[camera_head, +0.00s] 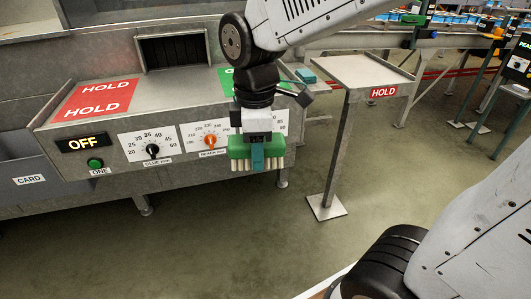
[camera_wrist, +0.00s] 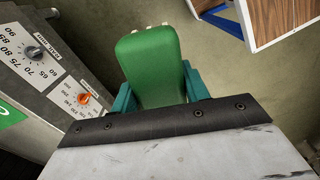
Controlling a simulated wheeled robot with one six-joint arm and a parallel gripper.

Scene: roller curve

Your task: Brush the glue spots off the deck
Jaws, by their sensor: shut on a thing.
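My gripper (camera_head: 257,158) is shut on a green brush (camera_head: 239,150) with pale bristles pointing down. In the head view it hangs in front of the right part of the machine's front panel, apart from the deck top. In the wrist view the brush (camera_wrist: 150,62) sits between the teal fingers of my gripper (camera_wrist: 158,95), over the floor. The grey metal deck (camera_head: 168,90) has a red HOLD patch (camera_head: 97,99) at left and a green patch (camera_head: 226,80) at right, partly hidden by my arm. I cannot make out glue spots on it.
The front panel has an OFF display (camera_head: 87,142), a green button (camera_head: 95,163) and dials. A grey stand (camera_head: 358,72) marked HOLD is to the right, with a small teal block (camera_head: 306,75) near its left edge. Green floor (camera_head: 215,235) is clear in front.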

